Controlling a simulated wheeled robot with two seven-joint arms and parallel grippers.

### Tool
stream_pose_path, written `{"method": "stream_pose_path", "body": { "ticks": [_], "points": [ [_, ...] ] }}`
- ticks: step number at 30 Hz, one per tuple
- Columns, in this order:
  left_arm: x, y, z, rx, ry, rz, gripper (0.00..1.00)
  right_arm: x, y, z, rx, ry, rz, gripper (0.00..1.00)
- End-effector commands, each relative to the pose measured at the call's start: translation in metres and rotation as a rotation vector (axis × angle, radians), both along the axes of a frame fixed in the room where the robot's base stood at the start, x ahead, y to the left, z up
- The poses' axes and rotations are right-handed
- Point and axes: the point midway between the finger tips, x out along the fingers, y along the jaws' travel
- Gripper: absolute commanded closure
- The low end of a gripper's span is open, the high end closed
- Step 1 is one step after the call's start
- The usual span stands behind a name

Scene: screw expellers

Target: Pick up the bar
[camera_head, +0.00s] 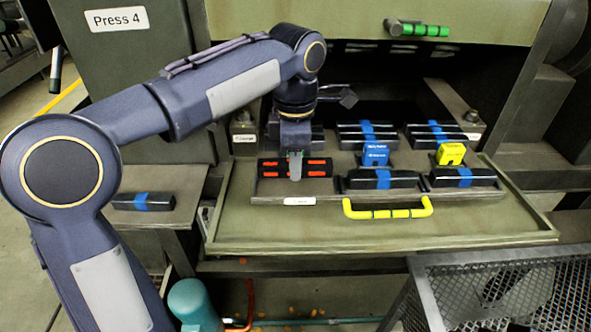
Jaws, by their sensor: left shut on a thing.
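A black bar with red markings (318,168) lies level at the left front of the tray in the open press drawer. My left arm reaches in from the left and its gripper (295,166) points down over the bar's middle, shut on it. The fingers hide the bar's centre. I cannot tell whether the bar touches the tray below. Several other black bars with blue bands sit in the tray, one of them at the front (352,181). My right gripper is not in view.
Another blue-banded bar (130,202) lies on a side ledge at left. A blue block (376,153) and a yellow block (450,154) stand among the bars. The drawer has a yellow handle (358,214). A mesh bin (470,270) stands at lower right.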

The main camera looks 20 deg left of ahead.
Motion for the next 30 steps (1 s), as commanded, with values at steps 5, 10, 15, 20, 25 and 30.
{"method": "stream_pose_path", "body": {
  "ticks": [5,10,15,20,25,30],
  "points": [
    [-0.037,-0.001,0.044,-0.003,-0.007,-0.004,1.00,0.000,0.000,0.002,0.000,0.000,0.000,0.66],
    [-0.078,-0.002,0.067,-0.002,-0.005,-0.005,1.00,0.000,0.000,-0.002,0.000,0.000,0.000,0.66],
    [-0.111,-0.002,0.082,-0.002,-0.003,-0.004,1.00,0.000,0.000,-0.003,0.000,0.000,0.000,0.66],
    [-0.129,-0.003,0.090,-0.002,-0.001,-0.003,1.00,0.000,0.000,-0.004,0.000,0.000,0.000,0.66],
    [-0.136,-0.003,0.093,-0.001,0.001,-0.002,1.00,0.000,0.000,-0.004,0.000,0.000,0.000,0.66],
    [-0.137,-0.001,0.090,0.001,0.001,-0.028,1.00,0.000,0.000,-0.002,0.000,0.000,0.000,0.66]
  ]
}}
